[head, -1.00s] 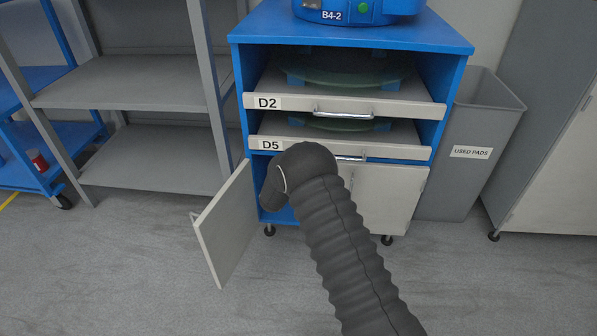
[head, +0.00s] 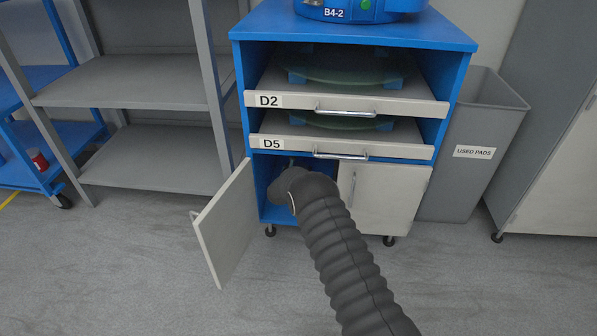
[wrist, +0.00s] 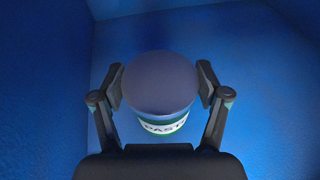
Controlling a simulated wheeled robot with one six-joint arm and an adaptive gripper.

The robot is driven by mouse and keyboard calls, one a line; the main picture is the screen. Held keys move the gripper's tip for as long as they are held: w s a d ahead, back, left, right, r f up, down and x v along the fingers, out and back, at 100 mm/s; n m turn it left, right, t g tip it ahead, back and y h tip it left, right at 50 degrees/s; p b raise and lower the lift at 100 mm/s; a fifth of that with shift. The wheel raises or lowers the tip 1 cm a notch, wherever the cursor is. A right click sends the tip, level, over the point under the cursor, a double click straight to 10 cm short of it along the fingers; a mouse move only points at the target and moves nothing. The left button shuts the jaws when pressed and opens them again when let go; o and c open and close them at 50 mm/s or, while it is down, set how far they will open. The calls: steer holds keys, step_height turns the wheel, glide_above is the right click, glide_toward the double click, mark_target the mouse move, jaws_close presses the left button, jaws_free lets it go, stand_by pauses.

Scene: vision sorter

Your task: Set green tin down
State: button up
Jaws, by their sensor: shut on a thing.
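In the wrist view my gripper (wrist: 160,88) is shut on the green tin (wrist: 150,136), with one finger on each side of it. The tin has a plain dark lid and a white label with partly readable lettering. Blue cabinet walls surround it. I cannot tell whether its base touches the cabinet floor. In the head view my arm reaches into the open left compartment of the blue cabinet (head: 352,35). The gripper and the tin are hidden there behind my arm and the cabinet.
The left cabinet door (head: 226,226) stands open; the right door (head: 385,200) is shut. Drawers D2 (head: 380,106) and D5 (head: 400,150) above jut out slightly. A grey bin (head: 470,185) stands at the right, grey shelves (head: 140,80) at the left.

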steer(key=shift+w+f, duration=0.25)
steer(key=shift+f, duration=0.2)
steer(key=shift+f, duration=0.1)
steer(key=o, duration=1.5)
steer(key=shift+f, duration=0.1)
steer(key=shift+s+r, duration=0.1)
steer(key=shift+r, duration=0.1)
steer(key=shift+s+a+r, duration=0.1)
steer(key=shift+s+a, duration=0.05)
steer(key=shift+s, duration=0.15)
steer(key=p+v, duration=0.1)
steer(key=v, duration=1)
steer(key=shift+s, duration=0.15)
